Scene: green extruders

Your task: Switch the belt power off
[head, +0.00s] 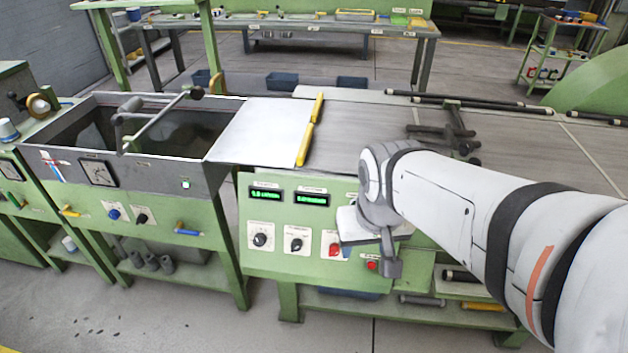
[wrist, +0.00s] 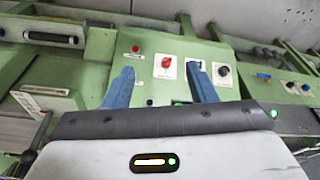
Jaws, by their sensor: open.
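The green control panel (head: 275,215) stands in front of the conveyor belt (head: 365,135). A red rotary knob (head: 334,250) on a white plate is at its lower right, beside my gripper; it also shows in the wrist view (wrist: 166,63). Its label is too small to read. A red push button (head: 372,265) sits on the panel to the right; it is also in the wrist view (wrist: 135,49). My gripper (wrist: 160,69) is open and empty, its blue fingers seen on either side of the red knob. Contact cannot be told.
Two black knobs (head: 260,239) (head: 296,243) on white plates sit left of the red knob, below two lit green displays (head: 266,194) (head: 311,199). A tank (head: 100,170) stands left of the panel. A shelf (head: 345,302) runs below the belt.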

